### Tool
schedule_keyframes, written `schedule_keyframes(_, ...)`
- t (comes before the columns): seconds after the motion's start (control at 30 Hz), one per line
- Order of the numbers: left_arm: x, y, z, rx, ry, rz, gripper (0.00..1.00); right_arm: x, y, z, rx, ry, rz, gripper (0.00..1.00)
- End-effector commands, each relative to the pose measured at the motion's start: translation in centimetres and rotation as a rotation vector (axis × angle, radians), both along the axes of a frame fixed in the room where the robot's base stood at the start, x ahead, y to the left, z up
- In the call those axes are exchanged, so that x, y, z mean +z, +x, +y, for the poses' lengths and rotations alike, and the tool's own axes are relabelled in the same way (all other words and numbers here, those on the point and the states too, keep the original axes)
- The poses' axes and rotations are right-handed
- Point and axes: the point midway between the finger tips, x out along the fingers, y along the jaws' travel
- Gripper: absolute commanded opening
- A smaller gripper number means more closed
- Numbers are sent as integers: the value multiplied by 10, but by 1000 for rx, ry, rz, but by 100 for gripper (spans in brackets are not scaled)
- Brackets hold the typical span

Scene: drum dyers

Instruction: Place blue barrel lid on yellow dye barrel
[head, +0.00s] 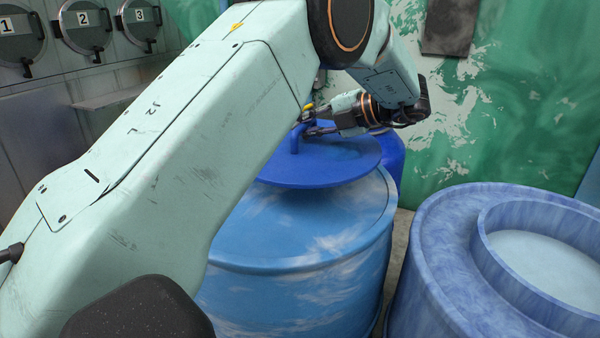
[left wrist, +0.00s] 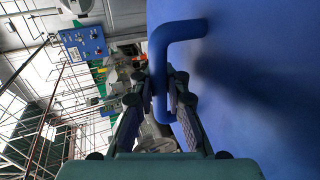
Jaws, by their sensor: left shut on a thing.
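The blue barrel lid (head: 335,163) is a flat disc with a bent handle (left wrist: 185,32). My left gripper (head: 306,124) is shut on that handle; the left wrist view shows the handle between its two fingers (left wrist: 158,90). The lid is over the top of a blue barrel with white cloudy patches (head: 320,235). I cannot tell whether the lid touches this barrel or hangs just above it. No yellow dye is visible. My right gripper is not in view.
A blue-violet barrel (head: 440,250) with a raised ring and pale blue contents stands at the right. Another blue barrel (head: 396,155) stands partly hidden behind the lid. Numbered round doors (head: 85,28) line the left wall. A green stained wall (head: 500,110) closes the back.

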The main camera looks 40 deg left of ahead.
Motion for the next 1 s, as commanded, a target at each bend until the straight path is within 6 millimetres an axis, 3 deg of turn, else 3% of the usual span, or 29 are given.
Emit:
schedule_keyframes(0.1, -22, 0, 0, 1, 1, 2, 0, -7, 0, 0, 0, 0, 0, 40)
schedule_keyframes(0.27, -35, 0, 0, -1, 1, -1, 0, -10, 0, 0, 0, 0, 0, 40)
schedule_keyframes(0.53, -75, 0, 0, 0, 1, 1, 0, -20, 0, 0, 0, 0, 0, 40)
schedule_keyframes(0.93, -80, 0, 0, -1, 1, -1, 0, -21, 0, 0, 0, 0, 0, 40)
schedule_keyframes(0.97, -81, 0, 0, 0, 0, 0, 11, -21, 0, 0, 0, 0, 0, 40)
schedule_keyframes(1.0, -80, 0, 0, 0, -1, -1, 15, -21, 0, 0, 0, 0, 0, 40)
